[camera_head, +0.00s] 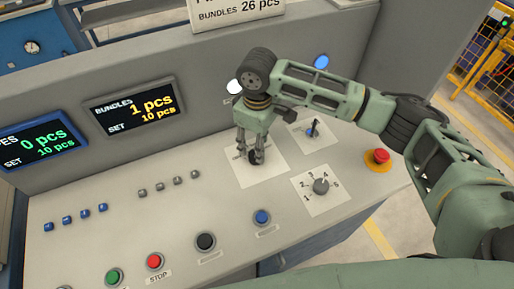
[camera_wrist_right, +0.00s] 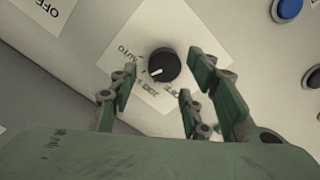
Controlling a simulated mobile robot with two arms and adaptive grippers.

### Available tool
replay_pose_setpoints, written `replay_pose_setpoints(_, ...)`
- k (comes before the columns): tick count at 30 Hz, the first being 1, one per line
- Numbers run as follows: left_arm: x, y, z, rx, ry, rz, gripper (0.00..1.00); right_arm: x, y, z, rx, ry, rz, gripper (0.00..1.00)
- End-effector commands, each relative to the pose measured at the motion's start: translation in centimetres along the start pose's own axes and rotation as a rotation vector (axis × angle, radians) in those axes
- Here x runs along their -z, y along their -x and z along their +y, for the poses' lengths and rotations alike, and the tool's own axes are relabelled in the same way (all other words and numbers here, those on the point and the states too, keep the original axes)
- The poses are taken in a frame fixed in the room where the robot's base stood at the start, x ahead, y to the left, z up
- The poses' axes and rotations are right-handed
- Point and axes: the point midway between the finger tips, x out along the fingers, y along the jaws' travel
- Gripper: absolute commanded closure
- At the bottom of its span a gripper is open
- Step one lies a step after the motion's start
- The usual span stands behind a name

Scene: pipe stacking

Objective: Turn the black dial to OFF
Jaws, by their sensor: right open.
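The black dial (camera_wrist_right: 165,64) sits on a white label plate (camera_wrist_right: 121,48) marked AUTO, OFF and a middle word hard to read. Its white pointer mark faces the lower left in the right wrist view, toward the side between AUTO and the middle word. In the head view the dial (camera_head: 255,158) is partly hidden by my right gripper (camera_head: 251,156). The right gripper is open, pointing down over the dial, with its fingers on either side. Whether the fingers touch the dial I cannot tell. My left gripper is not in view.
A blue-handled switch (camera_head: 313,130) and a grey numbered knob (camera_head: 321,187) sit on nearby plates. A red emergency button (camera_head: 380,156) is to the right. Green (camera_head: 113,276), red (camera_head: 154,261), black (camera_head: 206,241) and blue (camera_head: 262,217) buttons line the front. Two displays (camera_head: 134,109) (camera_head: 40,138) stand at left.

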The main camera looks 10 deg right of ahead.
Motion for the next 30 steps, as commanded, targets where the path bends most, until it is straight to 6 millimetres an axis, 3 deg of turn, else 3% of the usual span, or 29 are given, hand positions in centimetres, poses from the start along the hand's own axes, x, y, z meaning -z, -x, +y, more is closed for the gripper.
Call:
replay_pose_setpoints(7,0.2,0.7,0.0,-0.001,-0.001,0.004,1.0,0.0,-3.0,0.0,-0.001,0.001,-0.001,0.56)
replay_pose_setpoints(17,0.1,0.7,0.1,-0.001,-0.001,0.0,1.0,0.0,-3.7,0.0,-0.002,0.002,0.001,0.56)
replay_pose_setpoints(30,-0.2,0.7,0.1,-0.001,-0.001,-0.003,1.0,0.0,-3.6,0.1,-0.004,0.0,0.001,0.93)
